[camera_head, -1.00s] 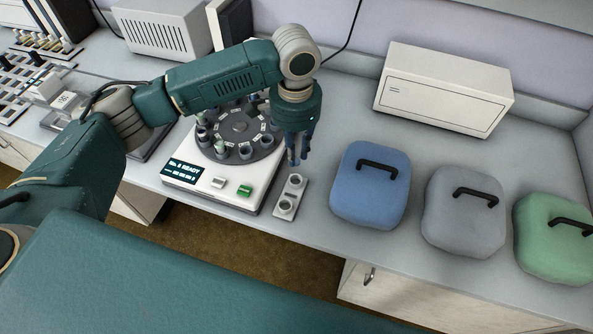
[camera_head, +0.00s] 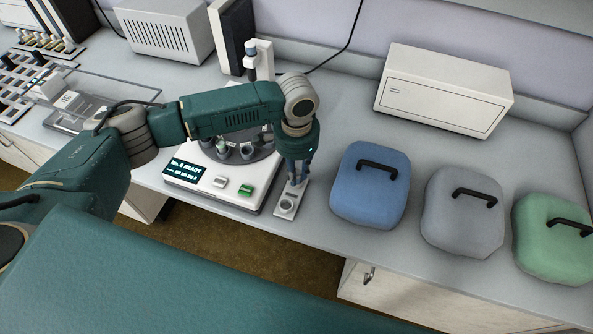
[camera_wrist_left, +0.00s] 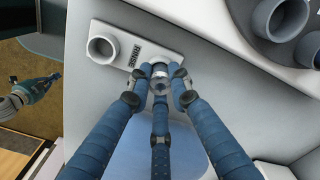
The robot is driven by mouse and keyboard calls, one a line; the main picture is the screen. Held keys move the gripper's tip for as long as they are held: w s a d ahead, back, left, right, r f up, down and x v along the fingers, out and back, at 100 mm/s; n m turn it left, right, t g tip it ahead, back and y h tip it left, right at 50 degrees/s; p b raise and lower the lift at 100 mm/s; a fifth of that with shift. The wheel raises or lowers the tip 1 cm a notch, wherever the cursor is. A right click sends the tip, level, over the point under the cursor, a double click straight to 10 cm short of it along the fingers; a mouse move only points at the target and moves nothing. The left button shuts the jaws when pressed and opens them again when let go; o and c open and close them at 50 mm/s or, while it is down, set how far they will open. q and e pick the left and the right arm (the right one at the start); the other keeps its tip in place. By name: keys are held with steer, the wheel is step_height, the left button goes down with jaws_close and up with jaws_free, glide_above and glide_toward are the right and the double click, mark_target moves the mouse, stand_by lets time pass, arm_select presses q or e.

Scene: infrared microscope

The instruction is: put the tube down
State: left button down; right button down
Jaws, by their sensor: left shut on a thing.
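The small grey-white holder marked RINSE (camera_head: 279,211) stands on the bench. Its near socket (camera_head: 287,205) is empty; the empty socket also shows in the left wrist view (camera_wrist_left: 102,46). My left gripper (camera_head: 297,181) points down over the holder's far socket. In the left wrist view its blue fingers (camera_wrist_left: 160,82) are closed around the tube (camera_wrist_left: 160,86), whose round end shows between the fingertips. The tube is at the far socket; how deep it sits is hidden. My right gripper (camera_wrist_left: 40,88) shows small at the left of the left wrist view, its jaws unclear.
The white machine with a dark carousel (camera_head: 212,187) and a READY display stands just left of the holder. Blue (camera_head: 368,198), grey (camera_head: 463,222) and green (camera_head: 553,245) padded boxes with handles stand to the right. A white box (camera_head: 443,92) is behind.

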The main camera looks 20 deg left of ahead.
arm_select(q)
steer(key=c, duration=1.6)
jaws_free()
steer(key=shift+f, duration=0.1)
arm_select(e)
steer(key=shift+s+a, duration=0.25)
steer(key=shift+s, duration=0.15)
